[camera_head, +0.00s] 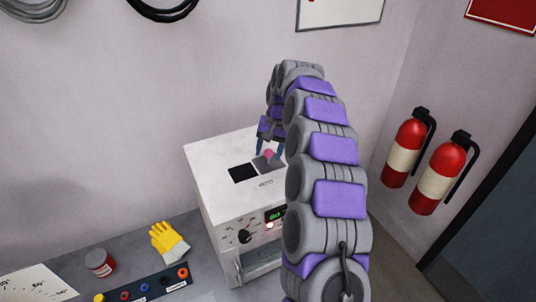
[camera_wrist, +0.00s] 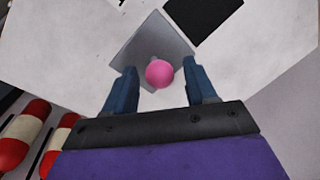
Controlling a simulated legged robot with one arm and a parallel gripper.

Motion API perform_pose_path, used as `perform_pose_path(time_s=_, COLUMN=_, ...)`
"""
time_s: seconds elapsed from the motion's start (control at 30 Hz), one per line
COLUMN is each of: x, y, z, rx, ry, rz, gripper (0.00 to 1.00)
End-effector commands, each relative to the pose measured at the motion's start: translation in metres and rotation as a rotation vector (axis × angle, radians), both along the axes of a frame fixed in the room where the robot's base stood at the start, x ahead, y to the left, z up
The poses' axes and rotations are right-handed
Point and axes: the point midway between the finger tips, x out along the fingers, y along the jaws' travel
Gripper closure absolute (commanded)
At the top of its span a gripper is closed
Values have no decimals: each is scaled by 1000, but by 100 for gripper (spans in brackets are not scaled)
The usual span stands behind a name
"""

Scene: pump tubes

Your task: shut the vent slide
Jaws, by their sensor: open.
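The vent slide is a grey plate (camera_head: 262,165) with a pink knob (camera_head: 268,154), on top of a white cabinet (camera_head: 225,204). A black square opening (camera_head: 243,173) lies uncovered beside the plate, on its left in the head view. In the wrist view the plate (camera_wrist: 148,42), the knob (camera_wrist: 159,74) and the opening (camera_wrist: 204,18) show clearly. My gripper (camera_wrist: 161,78) is open and points down at the plate. The knob appears between its two fingers, with gaps on both sides. The head view also shows my gripper (camera_head: 269,151) over the plate.
The cabinet front has a dial (camera_head: 244,236) and a green display (camera_head: 276,215), partly hidden by my arm. A grey bench at left holds yellow gloves (camera_head: 168,241), a red jar (camera_head: 99,263) and a socket strip (camera_head: 146,287). Two fire extinguishers (camera_head: 440,178) hang at right.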

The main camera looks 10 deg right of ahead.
Motion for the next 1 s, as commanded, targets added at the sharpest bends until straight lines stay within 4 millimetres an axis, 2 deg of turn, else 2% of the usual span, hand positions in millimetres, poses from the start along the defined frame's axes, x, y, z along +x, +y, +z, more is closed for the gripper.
perform_pose_path(time_s=0.2, x=0, y=3, z=-15, rx=0, ry=1, rz=0, gripper=44)
perform_pose_path(time_s=0.5, x=1, y=3, z=-16, rx=0, ry=0, rz=0, gripper=45)
perform_pose_path(time_s=1.0, x=1, y=3, z=-16, rx=0, ry=0, rz=0, gripper=93)
